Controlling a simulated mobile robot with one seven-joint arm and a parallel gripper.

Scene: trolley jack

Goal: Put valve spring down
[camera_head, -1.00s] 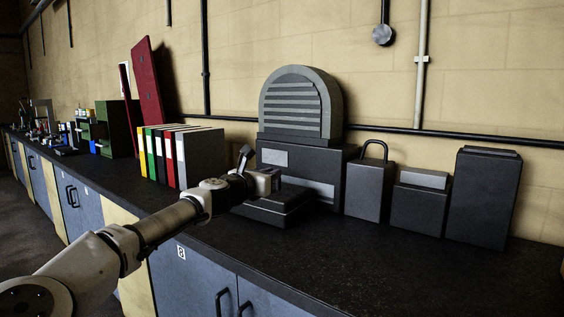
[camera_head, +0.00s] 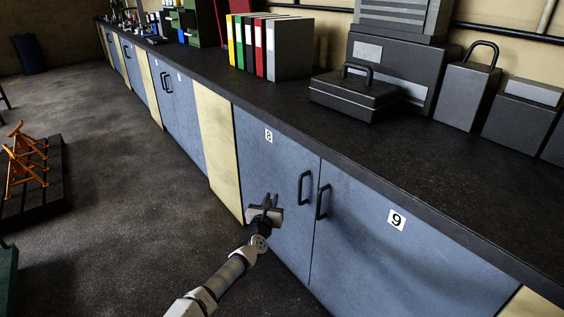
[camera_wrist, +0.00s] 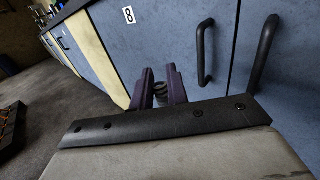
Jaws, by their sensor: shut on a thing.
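The valve spring (camera_wrist: 160,91) is a small dark coil that shows in the wrist view between the two fingers of my gripper (camera_wrist: 160,80). The fingers are shut on it. In the head view my gripper (camera_head: 269,203) is low, in front of the blue cabinet door numbered 8 (camera_head: 262,160) and below the level of the countertop. The spring is too small to make out in the head view. The dark countertop (camera_head: 290,105) runs above and behind my gripper.
Black door handles (camera_head: 303,190) stick out just right of my gripper. A black case (camera_head: 355,93), coloured binders (camera_head: 262,45) and dark boxes (camera_head: 468,92) stand on the countertop. Its front strip is clear.

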